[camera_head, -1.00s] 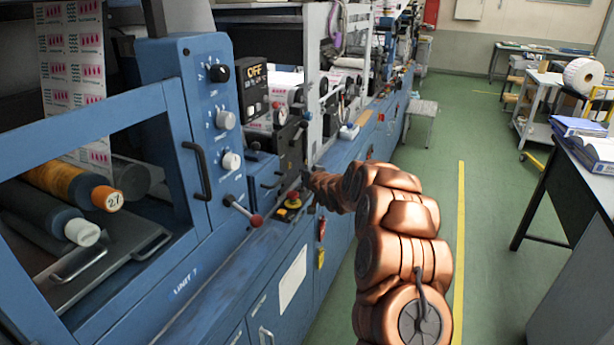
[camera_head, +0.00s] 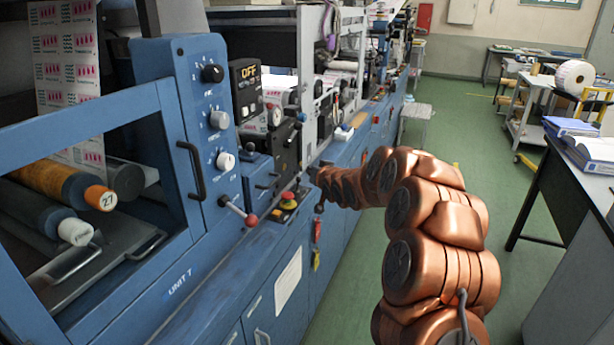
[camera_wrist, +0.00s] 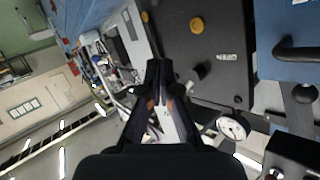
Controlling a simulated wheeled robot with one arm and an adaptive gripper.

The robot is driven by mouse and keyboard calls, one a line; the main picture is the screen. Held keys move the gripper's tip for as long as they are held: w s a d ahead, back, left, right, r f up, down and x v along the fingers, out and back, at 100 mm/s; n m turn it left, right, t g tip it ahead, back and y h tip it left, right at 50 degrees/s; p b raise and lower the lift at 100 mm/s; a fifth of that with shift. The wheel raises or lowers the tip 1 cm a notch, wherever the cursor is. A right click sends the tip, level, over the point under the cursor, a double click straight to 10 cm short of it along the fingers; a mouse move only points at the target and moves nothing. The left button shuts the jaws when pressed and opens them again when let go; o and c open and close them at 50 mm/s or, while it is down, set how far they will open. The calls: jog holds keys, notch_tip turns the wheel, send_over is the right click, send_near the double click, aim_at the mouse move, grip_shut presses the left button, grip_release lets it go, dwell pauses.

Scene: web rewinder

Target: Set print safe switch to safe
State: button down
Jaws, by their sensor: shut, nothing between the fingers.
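A dark control panel (camera_head: 286,148) stands on the blue machine just left of my arm's end. It also fills the upper middle of the wrist view (camera_wrist: 207,45), which is turned on its side. A small black knob (camera_wrist: 203,70) projects from it, with a small pale label (camera_wrist: 227,57) beside it, too small to read. A yellow round knob (camera_wrist: 197,25) is farther up. I cannot tell for sure which control is the print safe switch. My gripper (camera_wrist: 166,68) is shut and empty, its fingertips a little left of the black knob, apart from it in the picture.
A red-topped emergency button (camera_head: 289,197) and a red-knobbed lever (camera_head: 250,220) stick out near the panel. The green floor aisle (camera_head: 450,130) is free to the right.

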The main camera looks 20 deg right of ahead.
jog(key=shift+s+d+r+b, duration=0.3)
jog(key=shift+s+r, duration=0.55)
jog(key=shift+s, duration=0.25)
jog(key=shift+s+d+r+b, duration=0.15)
jog(key=shift+s+d+r, duration=0.1)
jog(key=shift+s+r, duration=0.7)
jog(key=shift+s+f, duration=0.1)
jog(key=shift+f, duration=0.05)
jog(key=s+a+n+g+p, duration=0.1)
jog(key=s+a+g, duration=0.2)
jog(key=s, duration=1.6)
jog(key=s+a+f+g+p, duration=0.1)
jog(key=s+a+g, duration=0.3)
jog(key=s, duration=1.6)
jog(key=s+a+f+n+g+p, duration=0.1)
jog(key=s+a+g, duration=0.3)
jog(key=s+g, duration=0.5)
jog(key=s+p, duration=0.1)
jog(key=s, duration=1)
jog(key=shift+n+h, duration=0.3)
jog(key=shift+h, duration=0.1)
jog(key=shift+a+f, duration=0.1)
